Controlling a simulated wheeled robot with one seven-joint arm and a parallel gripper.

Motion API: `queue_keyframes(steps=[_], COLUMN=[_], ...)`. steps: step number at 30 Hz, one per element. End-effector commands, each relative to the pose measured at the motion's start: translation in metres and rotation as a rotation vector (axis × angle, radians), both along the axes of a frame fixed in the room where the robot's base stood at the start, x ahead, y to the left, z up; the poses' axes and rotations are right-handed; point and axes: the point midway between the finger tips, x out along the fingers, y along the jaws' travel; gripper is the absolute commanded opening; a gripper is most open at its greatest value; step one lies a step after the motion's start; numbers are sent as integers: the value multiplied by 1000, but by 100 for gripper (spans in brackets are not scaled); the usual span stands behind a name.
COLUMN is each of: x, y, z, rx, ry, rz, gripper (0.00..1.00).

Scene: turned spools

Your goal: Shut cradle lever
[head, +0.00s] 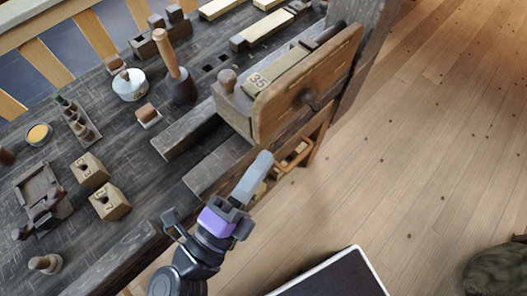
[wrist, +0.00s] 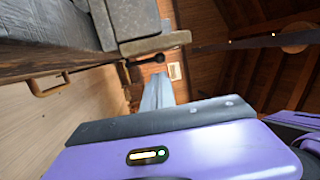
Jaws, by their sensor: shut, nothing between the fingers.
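No part is clearly marked as the cradle lever. A wooden vise-like fixture (head: 312,75) at the bench's right edge holds a pale block marked 35 (head: 257,80). A round brown knob (head: 227,80) stands at its left end, and a dark round knob (head: 307,97) sits on its front board. In the wrist view a dark rod with a rounded end (wrist: 158,59) juts out beyond my fingers. My gripper (head: 260,163) is shut and empty, off the bench's front edge, below and left of the front board. Its grey fingers also show in the wrist view (wrist: 158,93).
A dark wooden tray-like holder (head: 40,185) lies at the bench's left. Two numbered wooden blocks (head: 110,202), a mallet (head: 178,75) and a white round tin (head: 130,86) stand on the bench. A looped wooden handle (head: 297,155) protrudes below the fixture. The floor at right is mostly clear.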

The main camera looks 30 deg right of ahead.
Motion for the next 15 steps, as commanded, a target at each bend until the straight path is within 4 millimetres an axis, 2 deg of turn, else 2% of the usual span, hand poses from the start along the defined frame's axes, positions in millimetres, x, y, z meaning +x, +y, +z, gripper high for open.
queue_keyframes(steps=[9,15], x=[30,45], y=[-56,-83], z=[15,21], rx=[-2,-2], ry=[0,0], rz=[-5,-4], gripper=[0,0])
